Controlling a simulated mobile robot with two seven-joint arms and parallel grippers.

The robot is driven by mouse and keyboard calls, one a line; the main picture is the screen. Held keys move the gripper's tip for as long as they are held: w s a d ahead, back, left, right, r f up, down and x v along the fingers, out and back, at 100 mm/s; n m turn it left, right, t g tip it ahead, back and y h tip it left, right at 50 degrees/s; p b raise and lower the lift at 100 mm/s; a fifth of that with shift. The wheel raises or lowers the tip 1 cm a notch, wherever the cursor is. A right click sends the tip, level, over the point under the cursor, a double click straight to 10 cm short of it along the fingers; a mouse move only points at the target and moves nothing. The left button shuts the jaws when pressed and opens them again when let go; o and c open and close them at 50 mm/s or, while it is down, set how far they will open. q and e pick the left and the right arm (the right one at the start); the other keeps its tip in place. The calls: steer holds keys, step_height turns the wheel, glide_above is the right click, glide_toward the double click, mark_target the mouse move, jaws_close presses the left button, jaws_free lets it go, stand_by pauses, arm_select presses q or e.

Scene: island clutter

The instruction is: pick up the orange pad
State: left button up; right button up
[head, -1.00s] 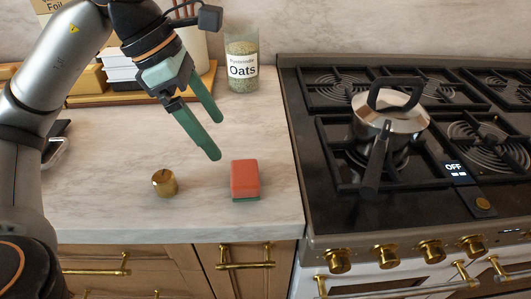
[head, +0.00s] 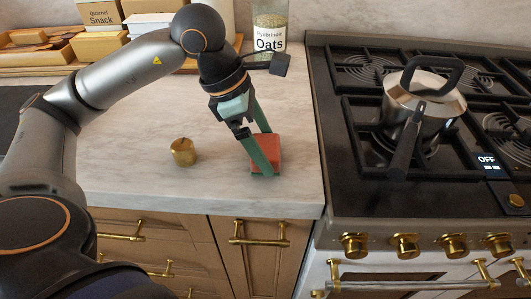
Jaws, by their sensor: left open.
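The orange pad (head: 269,148), a red-orange block, lies on the marble counter near its front edge, left of the stove. In the earlier frame a dark green underside shows on it. My left gripper (head: 271,160) is open and reaches down over the pad. One green finger crosses in front of the pad and the other is at its far side, so part of the pad is hidden. I cannot tell whether the fingers touch it. My right gripper is not in view.
A small brass knob-like object (head: 183,152) stands left of the pad. The oats jar (head: 269,28) is behind. The stove (head: 350,209) with a steel kettle (head: 425,100) is to the right. Boxes and trays fill the back left.

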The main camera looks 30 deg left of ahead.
arm_select(q)
steer(key=shift+w+d+f, duration=0.1)
steer(key=shift+d+f, duration=0.05)
steer(key=shift+f, duration=0.25)
steer(key=c, duration=1)
steer(key=shift+o, duration=0.2)
steer(key=shift+r, duration=0.2)
